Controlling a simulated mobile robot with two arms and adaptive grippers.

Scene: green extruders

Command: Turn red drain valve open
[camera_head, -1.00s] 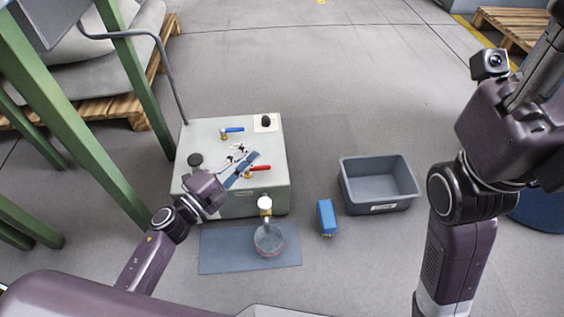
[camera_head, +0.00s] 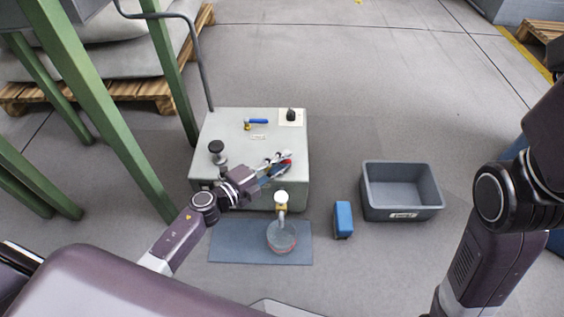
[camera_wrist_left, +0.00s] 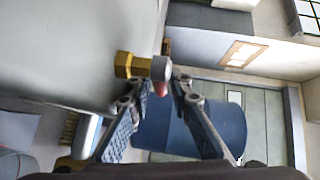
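The red valve handle (camera_head: 287,160) is on top of the grey box-shaped machine (camera_head: 225,130), near its front right corner. My left gripper (camera_head: 277,163) is at this handle and partly covers it. In the left wrist view, the two fingers (camera_wrist_left: 157,84) stand apart, with the red handle's end (camera_wrist_left: 160,89) between their tips. A brass fitting (camera_wrist_left: 125,65) and a round pale metal part are just beyond the tips. I cannot tell whether a finger touches the handle. My right arm shows at the right; its gripper is out of view.
A blue-handled valve (camera_head: 257,122) and a black knob (camera_head: 291,115) are on the machine top. A clear container (camera_head: 282,238) stands on a blue mat (camera_head: 232,243) below a front spout. A blue block (camera_head: 343,220) and a grey bin (camera_head: 402,190) are to the right. Green posts rise at left.

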